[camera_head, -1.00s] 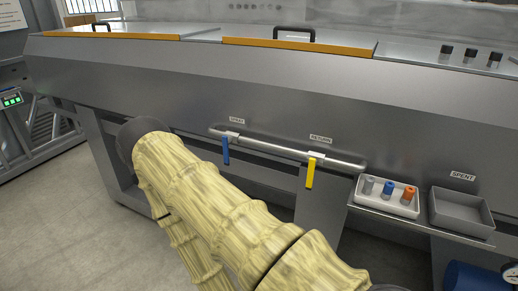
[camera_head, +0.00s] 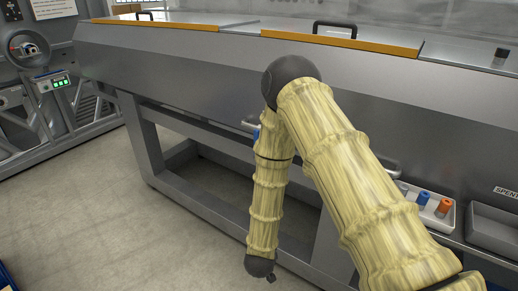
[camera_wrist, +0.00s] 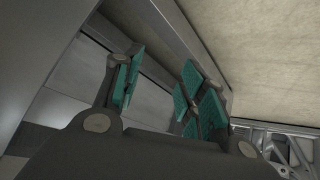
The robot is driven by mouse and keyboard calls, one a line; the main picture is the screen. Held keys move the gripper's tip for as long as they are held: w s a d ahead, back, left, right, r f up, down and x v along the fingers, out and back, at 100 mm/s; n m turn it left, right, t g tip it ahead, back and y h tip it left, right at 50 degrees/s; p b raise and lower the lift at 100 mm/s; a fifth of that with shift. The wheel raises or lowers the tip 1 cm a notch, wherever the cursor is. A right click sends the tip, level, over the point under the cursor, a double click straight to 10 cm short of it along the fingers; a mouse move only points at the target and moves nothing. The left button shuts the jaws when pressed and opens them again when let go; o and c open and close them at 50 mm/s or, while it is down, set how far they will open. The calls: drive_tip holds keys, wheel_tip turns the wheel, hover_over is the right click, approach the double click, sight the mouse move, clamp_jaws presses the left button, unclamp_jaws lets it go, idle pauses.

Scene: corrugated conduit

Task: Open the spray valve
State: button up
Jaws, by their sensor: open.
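The blue spray valve handle (camera_head: 256,133) shows only as a sliver beside my arm in the head view, at the left end of the pipe. Its angle cannot be told. The pipe's right end (camera_head: 393,171) shows past my arm, which hides the rest of the pipe and the yellow return handle. In the wrist view my gripper (camera_wrist: 160,88) is open and empty, its green-padded fingers apart. No valve handle shows between or near them. The gripper cannot be made out clearly in the head view, where my forearm hangs down left of the pipe's middle.
A white tray (camera_head: 447,225) with blue (camera_head: 424,198) and orange (camera_head: 445,206) nozzles stands right of my arm, beside a grey bin (camera_head: 500,232) under the SPENT label. The machine's frame leg (camera_head: 145,135) stands left. Open floor (camera_head: 130,225) lies in front.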

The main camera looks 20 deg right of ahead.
drive_tip(key=w+a+r+m+h, duration=0.1)
drive_tip(key=w+r+m+h, duration=0.3)
drive_tip(key=w+r, duration=0.9)
drive_tip(key=w+a+r+m+h, duration=0.1)
drive_tip(key=w+r+m+h, duration=0.25)
drive_tip(key=w+r, duration=1)
drive_tip(key=shift+t+y, duration=0.25)
drive_tip(key=shift+t, duration=0.05)
drive_tip(key=d, duration=0.2)
drive_tip(key=w+d+p, duration=0.1)
drive_tip(key=d, duration=0.2)
drive_tip(key=w+d+f+p, duration=0.1)
drive_tip(key=d, duration=0.1)
drive_tip(key=shift+d, duration=0.35)
clamp_jaws()
